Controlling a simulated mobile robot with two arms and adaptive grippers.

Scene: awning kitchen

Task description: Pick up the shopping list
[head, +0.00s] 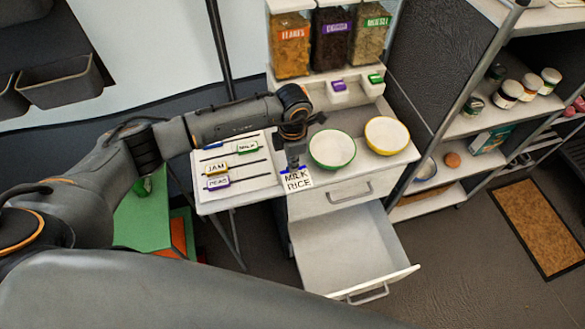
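The shopping list is a small white card (298,182) with a blue top edge, reading "MILK RICE". It shows at the front left corner of the white counter (378,166), above the open drawer. My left gripper (293,164) points down at the card's top edge, and its fingertips meet or overlap that edge. The fingers look close together, seen from a narrow side. I cannot tell whether they grip the card or whether it rests on the counter. My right gripper is not in view.
A green-rimmed bowl (332,149) and a yellow-rimmed bowl (387,136) stand just right of my gripper. The open drawer (345,250) is empty. A board with labels (238,168) lies left. Food dispensers (331,40) stand behind; shelves (480,120) are right.

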